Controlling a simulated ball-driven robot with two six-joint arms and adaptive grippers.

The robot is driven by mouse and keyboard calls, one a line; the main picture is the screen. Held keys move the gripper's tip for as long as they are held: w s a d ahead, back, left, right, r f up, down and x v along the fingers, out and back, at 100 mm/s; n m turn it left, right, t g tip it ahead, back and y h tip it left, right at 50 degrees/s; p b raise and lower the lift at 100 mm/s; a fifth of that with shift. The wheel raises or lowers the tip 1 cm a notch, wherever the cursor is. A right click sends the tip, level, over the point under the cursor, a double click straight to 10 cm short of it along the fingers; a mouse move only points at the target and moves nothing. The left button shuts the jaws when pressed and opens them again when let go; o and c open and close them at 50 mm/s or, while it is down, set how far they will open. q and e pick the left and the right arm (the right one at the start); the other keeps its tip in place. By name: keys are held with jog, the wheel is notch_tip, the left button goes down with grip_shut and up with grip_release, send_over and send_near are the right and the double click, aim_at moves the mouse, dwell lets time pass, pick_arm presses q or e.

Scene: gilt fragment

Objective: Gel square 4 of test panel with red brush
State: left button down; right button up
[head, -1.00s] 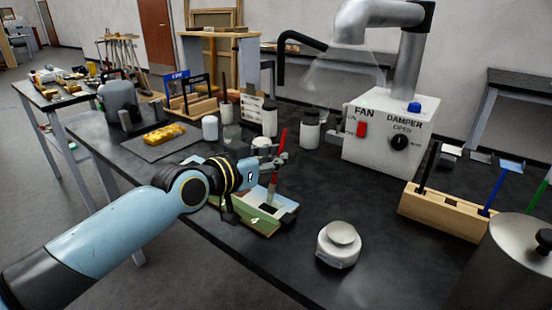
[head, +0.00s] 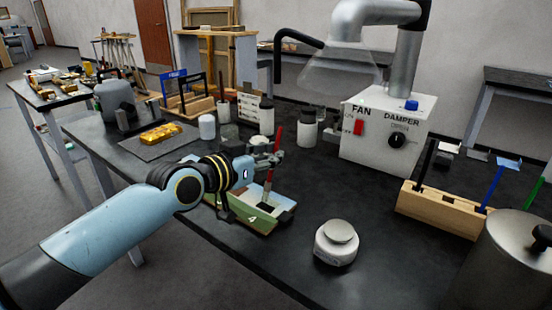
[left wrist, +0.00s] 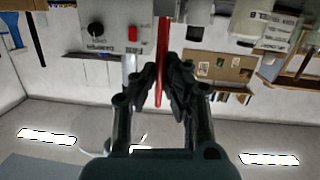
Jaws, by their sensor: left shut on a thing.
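My left gripper (head: 268,160) is shut on the red brush (head: 276,140) and holds it close to upright over the test panel. The brush (left wrist: 162,40) also shows between the closed fingers (left wrist: 163,88) in the left wrist view. The test panel (head: 285,216) lies on the dark bench with a green front edge marked with a 4 and a dark square on its face. The brush's lower end is at or just above that dark square; I cannot tell whether it touches. My left wrist hides the panel's left part. My right gripper is not in view.
A round white-and-metal pot (head: 336,243) stands right of the panel. A wooden rack (head: 440,210) with blue and green tools is at the right, beside a large metal vessel (head: 505,265). Jars (head: 307,128) and the fan box (head: 385,135) stand behind.

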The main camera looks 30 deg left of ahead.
aim_at(278, 136)
pick_arm(q)
notch_tip(278, 136, up, 4)
jog(key=p, duration=0.3)
jog(key=shift+r+p, duration=0.1)
jog(key=shift+p, duration=0.3)
